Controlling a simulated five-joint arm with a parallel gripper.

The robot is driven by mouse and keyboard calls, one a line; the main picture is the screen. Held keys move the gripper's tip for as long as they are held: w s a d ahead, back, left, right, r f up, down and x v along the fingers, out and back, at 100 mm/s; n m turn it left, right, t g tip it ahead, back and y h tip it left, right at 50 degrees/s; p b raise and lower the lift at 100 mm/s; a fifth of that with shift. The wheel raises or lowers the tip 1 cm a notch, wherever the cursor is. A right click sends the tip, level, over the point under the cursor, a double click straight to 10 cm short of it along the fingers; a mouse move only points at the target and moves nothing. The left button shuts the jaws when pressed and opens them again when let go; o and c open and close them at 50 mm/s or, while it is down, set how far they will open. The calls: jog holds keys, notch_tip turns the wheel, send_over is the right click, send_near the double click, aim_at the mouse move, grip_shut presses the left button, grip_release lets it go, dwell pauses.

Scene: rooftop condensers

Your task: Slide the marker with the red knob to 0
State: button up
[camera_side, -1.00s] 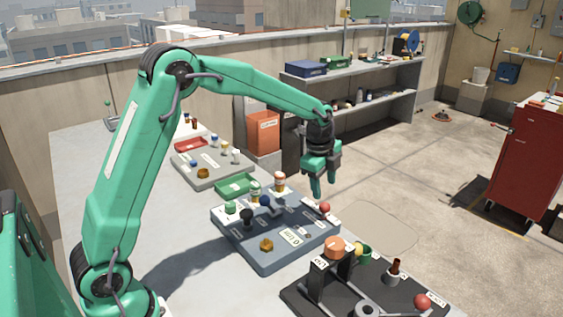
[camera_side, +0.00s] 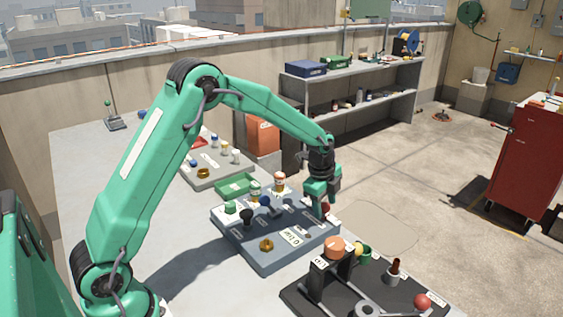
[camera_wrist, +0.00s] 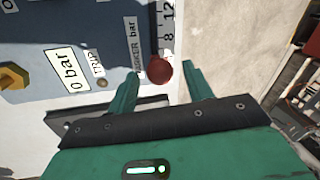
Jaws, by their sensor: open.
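The red knob (camera_wrist: 159,70) of the marker is at the lower end of the visible scale strip (camera_wrist: 168,27), just below the figure 8; 12 shows further up. No 0 mark is readable on the strip, and the knob covers part of it. The blue-grey panel (camera_side: 262,262) carries the marker at its right end. My gripper (camera_wrist: 163,76) is open, with its two green fingertips on either side of the red knob. A gap shows by the right fingertip; contact at the left is unclear. In the side view my gripper (camera_side: 322,212) is lowered over the knob and mostly hides it.
The panel also bears a yellow knob (camera_side: 266,245), a "0 bar" plate (camera_side: 291,237), and several coloured knobs. A black fixture with another red ball (camera_side: 422,302) stands in front. A green tray (camera_side: 236,185) lies behind the panel. Free floor lies beyond the panel's right edge.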

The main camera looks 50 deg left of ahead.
jog(key=shift+f, duration=0.1)
jog(key=shift+c, duration=0.2)
grip_shut()
jog(key=shift+d, duration=1.8)
jog(key=shift+o, duration=0.2)
grip_release()
jog(key=shift+a, duration=0.1)
notch_tip(320, 180, up, 8)
jog(key=s, duration=0.1)
jog(key=shift+s+f, duration=0.15)
jog(key=shift+s, duration=0.05)
